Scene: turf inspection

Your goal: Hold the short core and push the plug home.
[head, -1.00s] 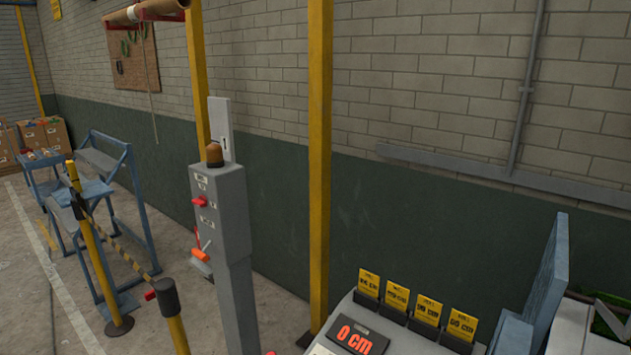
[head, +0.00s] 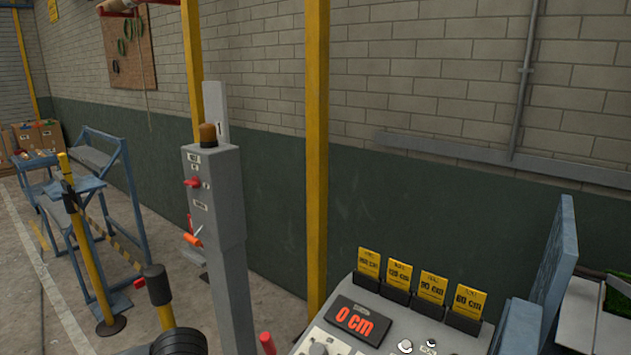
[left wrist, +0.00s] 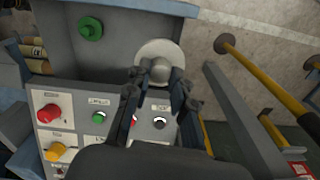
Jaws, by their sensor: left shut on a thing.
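In the left wrist view my left gripper (left wrist: 158,76) has its two dark fingers closed on a pale grey disc with a rounded knob (left wrist: 160,70). The knob sits between the fingertips, and the disc's rim shows beyond them. I cannot tell whether this is the plug, or whether it is fixed to something. No short core can be made out for certain. Several tan rolls with dark and yellow marks (left wrist: 38,52) lie at the left edge of that view. My right gripper is in neither view.
A control panel (left wrist: 75,120) with red, yellow and other buttons lies below the gripper. In the head view a "0 cm" display (head: 354,320) stands below several yellow cards. A grey post (head: 215,200) and yellow poles stand left.

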